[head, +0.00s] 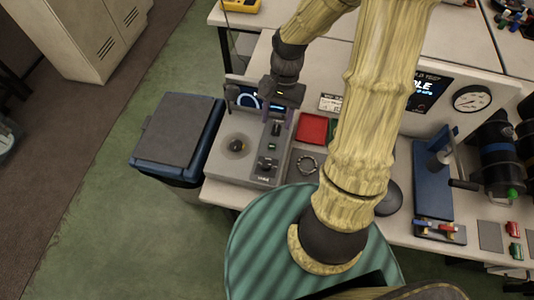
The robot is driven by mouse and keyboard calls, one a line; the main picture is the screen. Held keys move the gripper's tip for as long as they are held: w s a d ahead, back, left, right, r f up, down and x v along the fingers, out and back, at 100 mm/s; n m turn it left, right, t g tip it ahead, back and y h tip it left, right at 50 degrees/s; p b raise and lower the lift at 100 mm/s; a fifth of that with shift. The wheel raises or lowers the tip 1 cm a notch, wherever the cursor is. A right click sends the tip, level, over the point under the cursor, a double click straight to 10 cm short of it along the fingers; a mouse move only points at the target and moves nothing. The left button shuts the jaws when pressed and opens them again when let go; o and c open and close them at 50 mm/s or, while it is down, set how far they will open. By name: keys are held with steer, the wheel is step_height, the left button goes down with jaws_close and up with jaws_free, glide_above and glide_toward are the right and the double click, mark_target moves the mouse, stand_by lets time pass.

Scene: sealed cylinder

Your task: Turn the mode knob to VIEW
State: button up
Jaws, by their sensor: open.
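A grey instrument box (217,165) stands at the left end of the bench. On its top, a black knob (267,163) sits at the lower right, with small pale marking below it too small to read. I cannot tell which position it points to. A dark control (276,130) and a small green light (271,147) lie above it. A round dark knob or port (237,145) is on the left of the top. My gripper (278,117) is open, pointing down over the back of the box, beyond the black knob and apart from it. It partly covers the display (246,99).
A blue press stand (432,190) and a gauge (472,99) are farther right. A lidded blue bin (178,130) stands left. My arm hides the bench's middle.

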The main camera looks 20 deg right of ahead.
mark_target(266, 164)
steer(key=shift+w+d+r+m+g+y, duration=0.1)
steer(key=shift+w+r+m+g+y, duration=0.2)
steer(key=shift+m+y, duration=0.15)
steer(key=x, duration=1.7)
steer(key=shift+s+f, duration=0.1)
steer(key=shift+f, duration=0.2)
steer(key=c, duration=1)
